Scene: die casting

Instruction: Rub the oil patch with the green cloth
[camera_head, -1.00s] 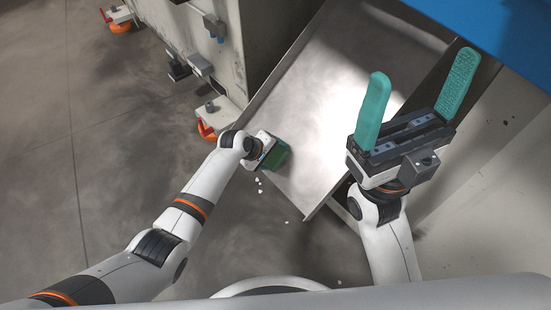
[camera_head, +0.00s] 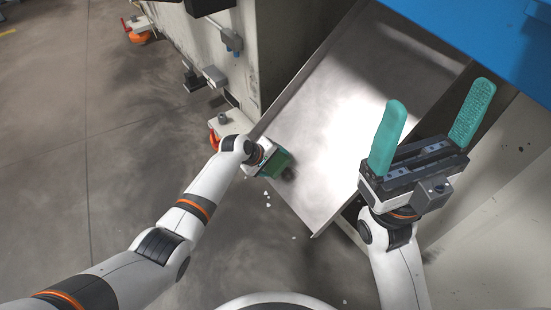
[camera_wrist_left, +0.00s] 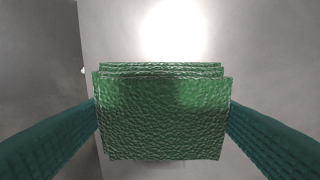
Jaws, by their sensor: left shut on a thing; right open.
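My left gripper (camera_head: 270,162) is shut on the green cloth (camera_head: 276,164), at the left edge of the sloping metal tray. In the left wrist view the cloth (camera_wrist_left: 162,118) is a folded, textured pad between the two teal fingers. The cloth hides the tray right behind it, and I cannot tell whether it touches the surface. A small dark oil patch (camera_head: 289,174) shows on the tray just right of the cloth; part of it may be covered. My right gripper (camera_head: 430,127) is open and empty, its teal fingers wide apart, over the right side of the tray.
The grey metal tray (camera_head: 320,140) has a raised left rim and a bright glare. A pale machine housing (camera_head: 210,60) with orange-footed brackets stands at the upper left. A blue panel (camera_head: 480,35) is at the upper right. Small white bits lie on the floor (camera_head: 120,170).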

